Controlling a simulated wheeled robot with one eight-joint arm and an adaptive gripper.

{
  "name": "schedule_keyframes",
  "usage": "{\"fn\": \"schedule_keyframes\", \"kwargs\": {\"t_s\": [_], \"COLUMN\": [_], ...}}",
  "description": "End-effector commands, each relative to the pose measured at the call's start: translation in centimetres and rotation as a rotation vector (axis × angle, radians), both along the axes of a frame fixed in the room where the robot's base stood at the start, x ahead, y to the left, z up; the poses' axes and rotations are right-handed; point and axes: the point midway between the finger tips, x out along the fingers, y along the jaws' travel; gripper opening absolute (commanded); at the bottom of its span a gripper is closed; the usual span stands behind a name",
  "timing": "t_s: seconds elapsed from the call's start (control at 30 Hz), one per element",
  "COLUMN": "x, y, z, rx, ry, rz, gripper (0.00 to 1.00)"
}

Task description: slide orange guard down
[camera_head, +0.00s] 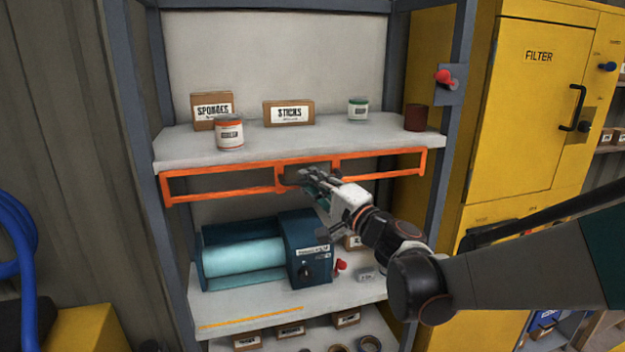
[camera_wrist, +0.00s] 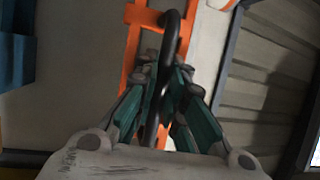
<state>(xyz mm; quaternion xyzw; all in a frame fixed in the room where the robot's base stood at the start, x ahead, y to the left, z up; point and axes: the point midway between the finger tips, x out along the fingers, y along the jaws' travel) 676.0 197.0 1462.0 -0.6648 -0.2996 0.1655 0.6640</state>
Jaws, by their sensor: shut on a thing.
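The orange guard (camera_head: 225,183) is a flat rectangular frame across the shelf unit, just below the front edge of the upper shelf. Its middle has a dark handle, which shows in the wrist view as a black curved bar (camera_wrist: 171,38) against the orange frame (camera_wrist: 137,33). My gripper (camera_head: 310,180) reaches in from the right at the guard's middle. In the wrist view its teal-and-grey fingers (camera_wrist: 165,85) are closed around the black handle. The fingers partly hide the handle in the head view.
The upper shelf (camera_head: 290,148) holds a sponges box (camera_head: 212,110), a sticks box (camera_head: 289,113), and several cans. Below the guard, a teal roller machine (camera_head: 305,250) stands on the lower shelf (camera_head: 245,307). A yellow filter cabinet (camera_head: 530,110) stands at the right.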

Motion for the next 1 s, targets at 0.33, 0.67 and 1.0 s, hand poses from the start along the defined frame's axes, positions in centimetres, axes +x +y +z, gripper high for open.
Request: {"fn": "schedule_keyframes", "kwargs": {"t_s": [0.33, 0.67, 1.0], "x": [-0.3, -0.2, -2.8], "y": [-0.1, 0.0, -2.2], "z": [-0.6, -0.4, -0.9], "rx": [-0.014, -0.011, -0.009], "ry": [-0.001, -0.001, -0.001], "rz": [-0.003, -0.002, -0.005], "gripper": [0.2, 0.2, 0.2]}}
